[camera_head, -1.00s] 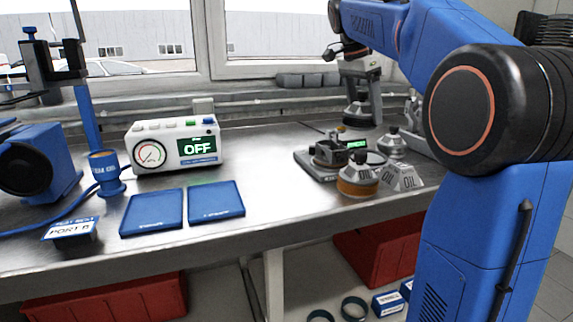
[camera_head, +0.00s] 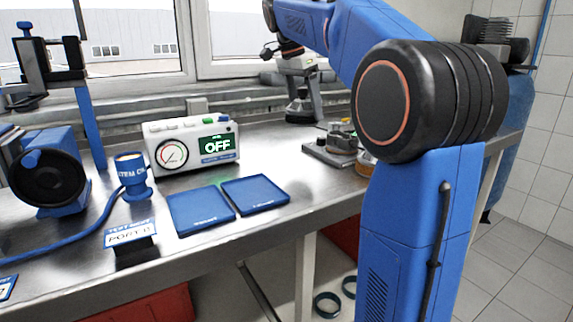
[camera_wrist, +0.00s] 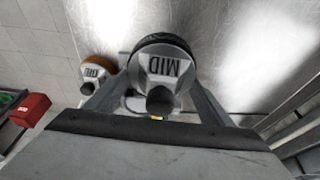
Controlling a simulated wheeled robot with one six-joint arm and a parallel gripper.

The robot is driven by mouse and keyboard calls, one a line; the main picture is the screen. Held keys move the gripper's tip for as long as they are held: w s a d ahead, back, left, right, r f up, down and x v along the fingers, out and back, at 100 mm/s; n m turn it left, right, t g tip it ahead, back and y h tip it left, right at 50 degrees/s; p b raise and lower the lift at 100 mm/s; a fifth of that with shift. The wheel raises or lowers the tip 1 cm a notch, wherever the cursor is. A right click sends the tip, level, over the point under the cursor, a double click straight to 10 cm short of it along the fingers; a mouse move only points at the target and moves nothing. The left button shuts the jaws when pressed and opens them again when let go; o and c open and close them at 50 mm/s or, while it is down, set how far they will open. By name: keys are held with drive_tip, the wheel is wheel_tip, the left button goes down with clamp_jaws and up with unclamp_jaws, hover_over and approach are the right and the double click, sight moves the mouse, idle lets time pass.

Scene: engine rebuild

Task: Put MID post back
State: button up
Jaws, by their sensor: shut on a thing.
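The MID post (camera_wrist: 162,66) is a grey cap-like piece with a dark knob, a dark ring and "MID" on its face. My gripper (camera_wrist: 158,82) is shut on it, one finger on each side. In the head view my gripper (camera_head: 298,68) points down above the back of the bench with the post (camera_head: 301,110) under it. I cannot tell whether the post touches the bench. A similar grey piece with an orange base (camera_wrist: 95,72) stands beside it in the wrist view; its label is hard to read.
A dark fixture plate (camera_head: 330,152) with grey parts lies right of my gripper, partly hidden by my arm. A gauge box (camera_head: 196,147) reading OFF, two blue mats (camera_head: 200,211) and a blue cup (camera_head: 133,172) stand on the bench (camera_head: 265,228). The windowsill borders the back.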

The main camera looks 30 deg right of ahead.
sight(294, 107)
drive_tip(key=shift+a, duration=0.4)
drive_tip(key=shift+f, duration=0.4)
drive_tip(key=shift+d+f, duration=0.2)
drive_tip(key=shift+f, duration=5.3)
drive_tip(key=o, duration=1.5)
drive_tip(key=shift+f, duration=0.1)
drive_tip(key=shift+c, duration=0.2)
drive_tip(key=v, duration=1.2)
